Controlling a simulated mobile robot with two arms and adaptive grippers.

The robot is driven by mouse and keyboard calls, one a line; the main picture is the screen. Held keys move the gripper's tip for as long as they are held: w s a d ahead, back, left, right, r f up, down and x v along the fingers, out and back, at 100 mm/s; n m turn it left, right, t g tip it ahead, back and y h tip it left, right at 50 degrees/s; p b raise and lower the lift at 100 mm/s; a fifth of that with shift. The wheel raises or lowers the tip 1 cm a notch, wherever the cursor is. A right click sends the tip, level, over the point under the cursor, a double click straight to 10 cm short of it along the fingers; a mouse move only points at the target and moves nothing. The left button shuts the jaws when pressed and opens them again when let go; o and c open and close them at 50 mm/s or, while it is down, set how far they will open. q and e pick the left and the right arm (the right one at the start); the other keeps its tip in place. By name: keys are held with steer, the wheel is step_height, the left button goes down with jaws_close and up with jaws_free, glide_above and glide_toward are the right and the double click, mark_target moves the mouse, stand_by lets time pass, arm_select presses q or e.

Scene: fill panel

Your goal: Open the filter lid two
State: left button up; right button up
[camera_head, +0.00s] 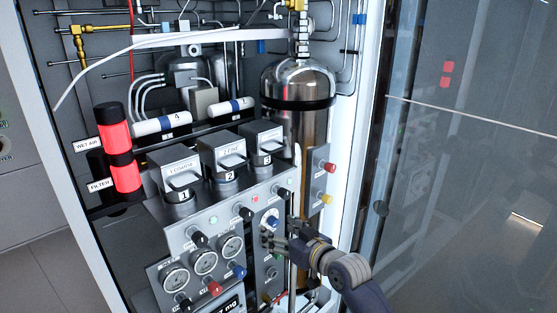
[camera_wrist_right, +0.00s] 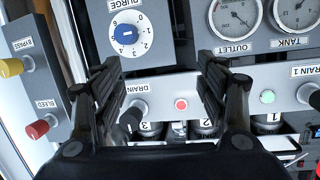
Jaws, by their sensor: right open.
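Filter lid two (camera_head: 222,152) is a grey box-shaped lid with a handle and a "2" label, in the middle of a row of three. It sits on its canister and looks shut. Lid one (camera_head: 176,170) is on its left and lid three (camera_head: 262,142) on its right; both look shut too. My right gripper (camera_head: 268,240) is in front of the panel face, below and right of lid two, apart from it. In the right wrist view its fingers are open with nothing held (camera_wrist_right: 158,64). The bottom of that view shows the canister marked 2 (camera_wrist_right: 206,130), its lid hidden. My left gripper is not in view.
Round gauges (camera_head: 205,261) are lower left. A shiny metal cylinder (camera_head: 299,100) stands behind lid three. A red-and-black filter (camera_head: 121,150) stands left.

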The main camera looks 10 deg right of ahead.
step_height(320, 180, up, 12)
steer(key=s+n+t+y, duration=0.1)
steer(key=s+n+y, duration=0.1)
steer(key=y+p, duration=0.1)
glide_toward(239, 165)
steer(key=shift+n, duration=0.4)
steer(key=p+x, duration=0.3)
steer(key=x, duration=0.6)
steer(key=shift+w+d+f, duration=0.1)
steer(key=shift+w, duration=0.05)
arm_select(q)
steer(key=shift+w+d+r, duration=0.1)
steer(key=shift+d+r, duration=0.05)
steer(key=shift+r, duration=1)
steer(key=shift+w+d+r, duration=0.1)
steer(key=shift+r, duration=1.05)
arm_select(e)
steer(key=shift+w+a+f, duration=0.1)
steer(key=shift+w+a, duration=0.2)
steer(key=shift+w, duration=0.25)
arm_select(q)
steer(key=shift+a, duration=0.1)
arm_select(e)
jaws_close()
